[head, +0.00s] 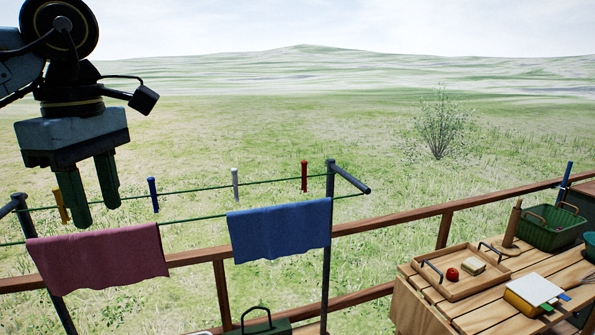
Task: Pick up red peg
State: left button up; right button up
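The red peg (304,176) is upright on the far green line, near the line's right end. A white peg (235,184), a blue peg (152,194) and a yellow peg (60,206) are on the same line to its left. My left gripper (94,215) hangs at the upper left with its fingers pointing down. There is a gap between the fingers and nothing shows in it. In the picture the gripper is well left of the red peg, between the yellow and blue pegs, and partly overlaps the yellow peg. My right gripper is not in view.
A pink towel (98,260) and a blue towel (279,229) hang on the near line. Metal posts (326,260) hold the lines. A wooden railing (400,220) runs behind. At right, a wooden table (475,310) bears a tray (462,291) and a green basket (548,236).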

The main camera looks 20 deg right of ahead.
aim_at(304, 178)
jog(key=i, duration=1.6)
jog(key=z, duration=1.6)
